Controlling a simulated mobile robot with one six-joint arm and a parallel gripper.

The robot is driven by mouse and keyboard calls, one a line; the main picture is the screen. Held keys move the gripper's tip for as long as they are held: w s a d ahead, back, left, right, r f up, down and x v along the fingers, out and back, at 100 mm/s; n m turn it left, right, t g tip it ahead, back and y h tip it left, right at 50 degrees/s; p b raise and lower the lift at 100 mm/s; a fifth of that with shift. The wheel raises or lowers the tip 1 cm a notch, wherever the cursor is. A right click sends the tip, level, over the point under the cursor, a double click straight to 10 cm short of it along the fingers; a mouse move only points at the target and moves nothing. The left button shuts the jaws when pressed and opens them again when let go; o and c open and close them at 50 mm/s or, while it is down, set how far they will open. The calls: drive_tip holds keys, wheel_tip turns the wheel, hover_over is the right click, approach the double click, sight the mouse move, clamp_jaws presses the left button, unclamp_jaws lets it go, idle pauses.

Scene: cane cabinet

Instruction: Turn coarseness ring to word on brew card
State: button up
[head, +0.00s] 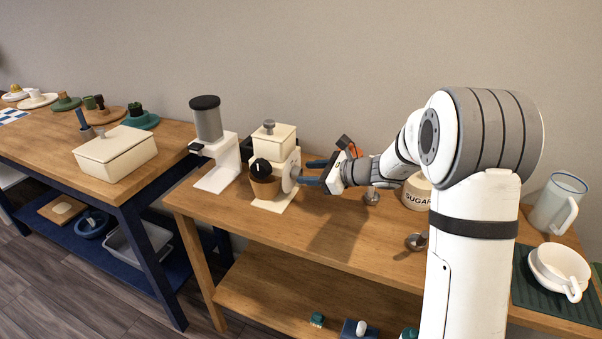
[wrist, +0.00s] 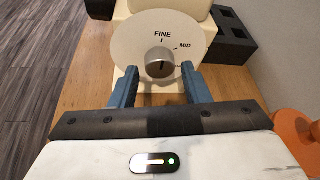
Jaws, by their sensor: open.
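The cream grinder (head: 275,150) stands on the wooden table, with a brown cup (head: 265,185) at its front. Its round white dial (head: 289,177) faces my gripper. In the wrist view the dial (wrist: 130,42) reads FINE at the top and MID at upper right, each with a tick. A silver knob (wrist: 160,62) sits at its centre with a dark upright line. My gripper (head: 308,172) is open, its blue fingers on either side of the knob in the wrist view (wrist: 161,78). I cannot tell whether they touch it. I cannot make out a brew card.
A white grinder with a dark hopper (head: 207,120) stands left of the cream one. A sugar canister (head: 416,193) and small metal items (head: 371,197) are to the right.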

drive_tip(key=v, duration=0.3)
drive_tip(key=shift+s+d+r, duration=0.1)
drive_tip(key=shift+s+d, duration=0.1)
drive_tip(key=shift+d, duration=0.1)
drive_tip(key=s+d+r+n+g+h+p, duration=0.1)
drive_tip(key=s+r+n+g+h+p, duration=0.3)
drive_tip(key=s+n, duration=0.85)
drive_tip(key=s+d+r+n+h+p, duration=0.1)
drive_tip(key=s+d+n+h, duration=0.3)
drive_tip(key=s, duration=0.6)
drive_tip(key=s+d+r+n+h+p, duration=0.2)
drive_tip(key=s+d+n+h, duration=0.2)
drive_tip(key=s+d, duration=0.4)
drive_tip(key=shift+s+d+r, duration=0.2)
drive_tip(key=shift+s+d, duration=0.05)
drive_tip(key=shift+s, duration=0.7)
